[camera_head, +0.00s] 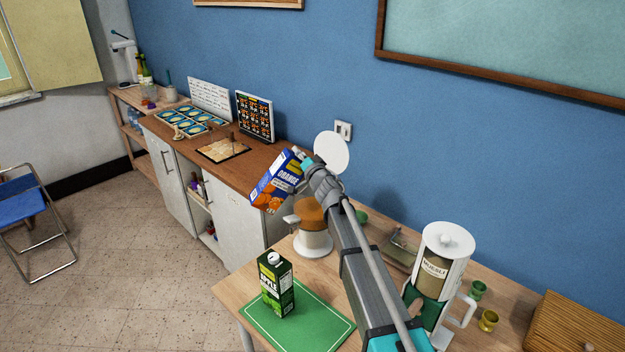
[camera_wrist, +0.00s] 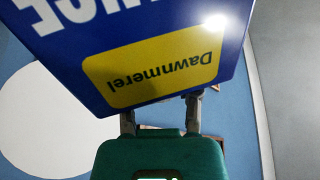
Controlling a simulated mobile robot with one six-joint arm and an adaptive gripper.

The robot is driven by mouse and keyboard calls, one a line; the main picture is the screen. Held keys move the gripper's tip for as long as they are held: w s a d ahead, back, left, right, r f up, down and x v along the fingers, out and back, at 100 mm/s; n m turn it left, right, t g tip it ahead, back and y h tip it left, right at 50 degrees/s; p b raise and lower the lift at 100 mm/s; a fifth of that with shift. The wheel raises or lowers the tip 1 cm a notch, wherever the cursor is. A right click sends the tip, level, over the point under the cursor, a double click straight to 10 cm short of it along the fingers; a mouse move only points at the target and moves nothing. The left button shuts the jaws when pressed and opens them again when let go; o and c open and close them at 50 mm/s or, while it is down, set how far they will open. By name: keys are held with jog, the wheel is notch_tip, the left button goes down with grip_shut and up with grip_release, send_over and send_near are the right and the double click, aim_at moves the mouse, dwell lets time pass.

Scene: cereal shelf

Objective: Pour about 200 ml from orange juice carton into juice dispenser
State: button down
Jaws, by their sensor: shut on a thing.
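The blue orange juice carton (camera_head: 277,182) is tilted, its top leaning toward the upper right, above and left of the juice dispenser. My gripper (camera_head: 304,166) is shut on it. In the wrist view the carton (camera_wrist: 150,50) fills the upper part, and its label reads upside down between my gripper's fingers (camera_wrist: 160,117). The juice dispenser (camera_head: 313,242) has an orange-filled tank on a white base with a tap at left. My arm hides part of the tank and its top opening. A white round disc (camera_head: 331,152), seemingly its raised lid, stands behind my gripper. No stream of juice is visible.
A green apple juice carton (camera_head: 276,285) stands on a green mat (camera_head: 318,322) in front. A muesli dispenser (camera_head: 444,262) stands right of my arm, with small cups (camera_head: 488,320) beside it. A brown counter (camera_head: 255,168) runs back left with boards and trays.

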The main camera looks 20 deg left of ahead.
jog(key=shift+s+a+r+n+p, duration=0.1)
jog(key=shift+a+r+n+p, duration=0.1)
jog(key=shift+r+n+p, duration=0.8)
jog(key=shift+s+a+n+g, duration=0.5)
jog(key=shift+a+n, duration=0.05)
jog(key=shift+n, duration=0.25)
jog(key=r+p, duration=0.1)
jog(key=r+n+p, duration=0.1)
jog(key=s+a+r+n+p, duration=0.1)
jog(key=p, duration=0.1)
jog(key=shift+a+g, duration=0.1)
jog(key=shift+g, duration=0.3)
jog(key=r+n+p, duration=0.1)
jog(key=a+r+p, duration=0.1)
jog(key=r+p, duration=0.1)
jog(key=s+r+n+p, duration=0.1)
jog(key=p, duration=0.1)
jog(key=shift+a+r+n, duration=0.2)
jog(key=shift+n, duration=0.1)
jog(key=shift+s+a+r+n+g+p, duration=0.2)
jog(key=shift+s+a+r+n+p, duration=0.1)
jog(key=shift+r+n+p, duration=0.4)
jog(key=shift+s+a+r+n+g+p, duration=0.2)
jog(key=shift+a+r+n+p, duration=0.15)
jog(key=shift+p, duration=0.5)
jog(key=shift+s+f, duration=0.15)
